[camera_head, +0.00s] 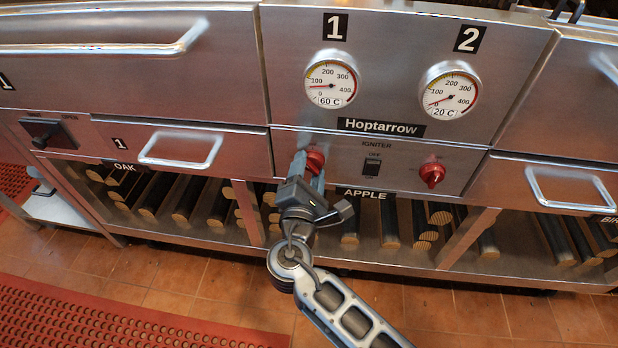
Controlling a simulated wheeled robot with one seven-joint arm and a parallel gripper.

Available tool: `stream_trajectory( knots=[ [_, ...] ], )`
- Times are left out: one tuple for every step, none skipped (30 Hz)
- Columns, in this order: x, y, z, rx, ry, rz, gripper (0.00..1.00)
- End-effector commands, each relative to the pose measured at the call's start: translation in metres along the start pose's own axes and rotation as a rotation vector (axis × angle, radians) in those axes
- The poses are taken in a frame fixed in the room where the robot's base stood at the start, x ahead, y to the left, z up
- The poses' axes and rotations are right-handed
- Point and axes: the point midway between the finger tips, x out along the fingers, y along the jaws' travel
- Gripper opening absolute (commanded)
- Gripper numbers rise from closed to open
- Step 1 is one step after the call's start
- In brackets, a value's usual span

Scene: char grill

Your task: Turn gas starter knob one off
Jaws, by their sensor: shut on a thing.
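The red left knob (315,160) is on the steel control panel, below the dial marked 1 (331,79). My gripper (308,168) is at this knob with its fingers around it, shut on it. The fingers and wrist hide part of the knob and any marks beside it, so its exact angle cannot be told. A second red knob (432,174) is on the right of the panel, free of my gripper. The dial marked 1 reads 60 C.
An igniter switch (372,167) sits between the knobs. The dial marked 2 (449,90) reads 20 C. Drawer handles (180,149) stick out on the left and right (572,190). Logs lie on the shelf below. Tiled floor (480,318) is open in front.

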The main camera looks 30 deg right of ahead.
Motion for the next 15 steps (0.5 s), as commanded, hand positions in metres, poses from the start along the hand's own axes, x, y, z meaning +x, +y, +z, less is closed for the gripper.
stream_trajectory(
  knots=[
    [-0.0006,-0.0038,-0.0033,0.046,0.000,0.000,0.21],
    [-0.0006,-0.0035,-0.0031,0.075,0.000,0.001,0.21],
    [-0.0007,-0.0036,-0.0033,0.113,0.000,0.001,0.21],
    [-0.0007,-0.0035,-0.0034,0.140,0.000,0.000,0.21],
    [-0.0007,-0.0033,-0.0033,0.170,0.000,0.000,0.21],
    [-0.0007,-0.0032,-0.0033,0.207,0.000,0.000,0.21],
    [-0.0008,-0.0031,-0.0033,0.234,0.000,0.000,0.21],
    [-0.0008,-0.0029,-0.0032,0.263,0.000,0.000,0.21],
    [-0.0008,-0.0027,-0.0032,0.299,0.000,0.000,0.21],
    [-0.0008,-0.0028,-0.0032,0.325,0.000,0.000,0.21],
    [-0.0008,-0.0025,-0.0031,0.351,0.000,0.000,0.21],
    [-0.0008,-0.0021,-0.0027,0.384,0.000,0.000,0.21],
    [-0.0008,-0.0020,-0.0027,0.409,0.000,0.000,0.21],
    [-0.0008,-0.0021,-0.0027,0.432,0.000,-0.001,0.21],
    [-0.0007,-0.0018,-0.0026,0.463,0.000,-0.001,0.21]
  ],
)
